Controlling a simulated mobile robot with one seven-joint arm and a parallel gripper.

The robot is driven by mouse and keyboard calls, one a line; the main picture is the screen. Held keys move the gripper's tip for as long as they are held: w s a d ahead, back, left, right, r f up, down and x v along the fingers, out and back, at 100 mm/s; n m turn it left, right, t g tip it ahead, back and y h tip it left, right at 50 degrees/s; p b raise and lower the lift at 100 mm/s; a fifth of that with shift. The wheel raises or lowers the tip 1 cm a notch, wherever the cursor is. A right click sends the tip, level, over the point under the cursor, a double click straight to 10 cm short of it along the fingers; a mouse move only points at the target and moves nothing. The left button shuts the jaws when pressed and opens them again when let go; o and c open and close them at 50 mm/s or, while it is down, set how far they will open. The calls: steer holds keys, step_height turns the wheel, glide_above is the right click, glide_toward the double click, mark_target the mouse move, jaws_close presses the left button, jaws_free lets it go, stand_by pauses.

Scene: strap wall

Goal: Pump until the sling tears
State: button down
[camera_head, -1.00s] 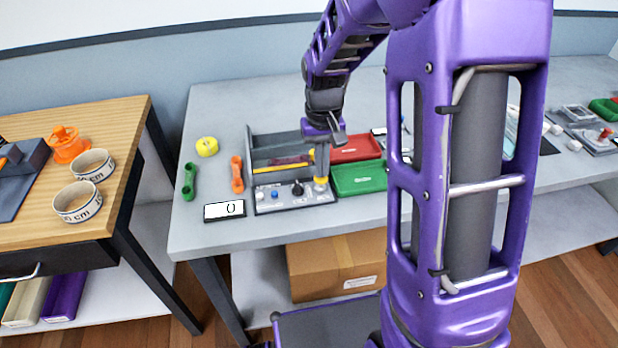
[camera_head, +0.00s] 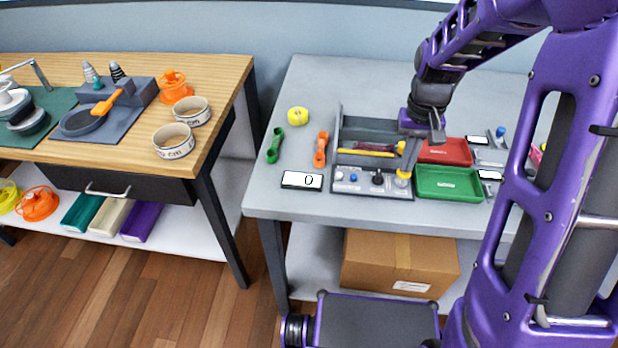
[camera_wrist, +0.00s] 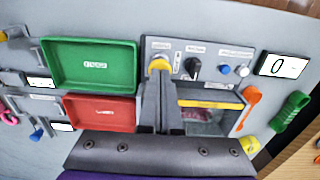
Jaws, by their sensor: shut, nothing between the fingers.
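The grey control panel (camera_head: 349,184) has a yellow knob-like part (camera_head: 403,178) at its right end, which also shows in the wrist view (camera_wrist: 158,64). It may be the pump control. My gripper (camera_head: 405,168) is shut and empty, its fingers pointing down at this part. In the wrist view my gripper (camera_wrist: 159,80) partly covers it; I cannot tell whether they touch. Behind the panel, a grey open frame (camera_head: 372,128) holds a yellow bar (camera_head: 366,153) and a dark red strip, possibly the sling. The display (camera_head: 301,180) left of the panel reads 0.
A green tray (camera_head: 447,184) and a red tray (camera_head: 446,152) stand just right of the panel. An orange piece (camera_head: 321,150), a green piece (camera_head: 275,146) and a yellow roll (camera_head: 298,116) lie to the left. The table's front left is clear.

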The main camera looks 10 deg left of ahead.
steer(key=shift+f, duration=0.1)
steer(key=shift+f+b, duration=0.7)
steer(key=shift+f, duration=0.25)
steer(key=shift+r, duration=0.1)
steer(key=shift+r+p, duration=0.8)
steer(key=shift+r, duration=0.15)
steer(key=shift+f, duration=0.15)
